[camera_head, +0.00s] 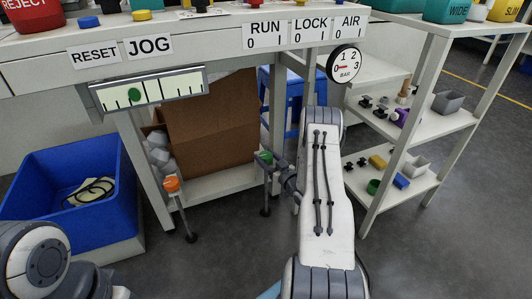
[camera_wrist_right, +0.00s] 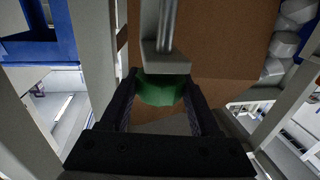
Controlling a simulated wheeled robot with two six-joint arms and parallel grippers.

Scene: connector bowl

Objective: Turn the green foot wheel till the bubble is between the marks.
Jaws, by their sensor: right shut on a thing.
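The green foot wheel (camera_head: 266,157) sits on the right front leg of the bench. My right gripper (camera_head: 272,166) is at it, and the right wrist view shows the two fingers on either side of the green wheel (camera_wrist_right: 160,90), shut on it. The level vial (camera_head: 180,86) hangs on the bench front at the left. Its green bubble (camera_head: 134,95) lies left of the vial's middle, to the left of the long marks. Only a part of my left arm shows at the bottom left; its fingers are out of view.
An orange foot wheel (camera_head: 171,184) is on the left leg. A cardboard box (camera_head: 210,125) stands behind, under the bench. A blue bin (camera_head: 75,195) is at the left. A shelf unit (camera_head: 435,130) with small parts stands to the right of my right arm.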

